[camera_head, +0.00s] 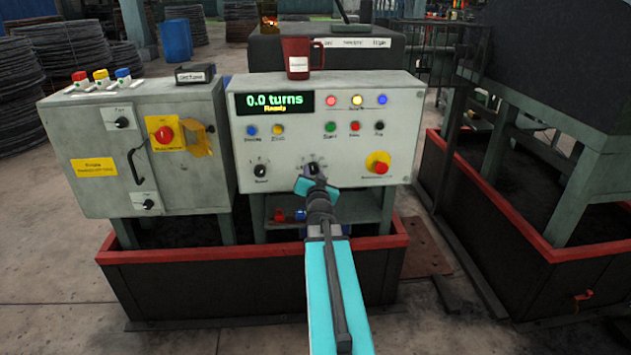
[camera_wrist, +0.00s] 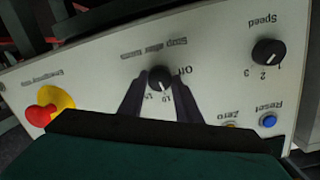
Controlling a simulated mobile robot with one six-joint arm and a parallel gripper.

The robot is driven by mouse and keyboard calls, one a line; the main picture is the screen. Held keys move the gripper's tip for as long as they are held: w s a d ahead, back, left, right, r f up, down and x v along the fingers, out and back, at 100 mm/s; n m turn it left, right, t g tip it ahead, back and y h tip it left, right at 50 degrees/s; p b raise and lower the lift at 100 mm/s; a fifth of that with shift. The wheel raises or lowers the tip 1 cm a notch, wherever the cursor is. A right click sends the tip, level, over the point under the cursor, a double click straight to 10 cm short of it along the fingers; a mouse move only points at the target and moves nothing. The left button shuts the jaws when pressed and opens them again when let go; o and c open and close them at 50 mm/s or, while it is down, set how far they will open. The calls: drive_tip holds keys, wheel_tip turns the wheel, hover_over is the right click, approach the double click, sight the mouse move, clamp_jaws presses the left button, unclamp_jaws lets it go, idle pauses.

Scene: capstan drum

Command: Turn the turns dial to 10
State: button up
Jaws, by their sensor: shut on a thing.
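The turns dial (camera_head: 313,168) is a small black knob low in the middle of the grey control panel (camera_head: 340,110). In the wrist view the dial (camera_wrist: 160,79) appears upside down, with "Off" beside it and small numbers below it that are hard to read. Its white mark seems to point down and slightly right there, towards the numbers. My gripper (camera_wrist: 160,92) has a dark finger on each side of the knob and is shut on it. In the head view my gripper (camera_head: 310,178) partly covers the dial. The display (camera_head: 273,103) reads "0.0 turns" and "Ready".
A speed dial (camera_head: 260,170) is left of the turns dial. A red emergency button (camera_head: 380,167) on yellow is to the right. Several coloured buttons and lamps sit above. A red mug (camera_head: 298,58) stands at the panel's top edge. A red-rimmed tray (camera_head: 400,243) surrounds the base.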

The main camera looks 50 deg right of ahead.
drive_tip(key=shift+r+m+b, duration=0.1)
drive_tip(key=shift+m+b, duration=0.6)
drive_tip(key=shift+m, duration=0.2)
drive_tip(key=shift+d, duration=0.1)
drive_tip(key=o, duration=1)
drive_tip(key=shift+s+r, duration=0.1)
drive_tip(key=shift+o, duration=0.3)
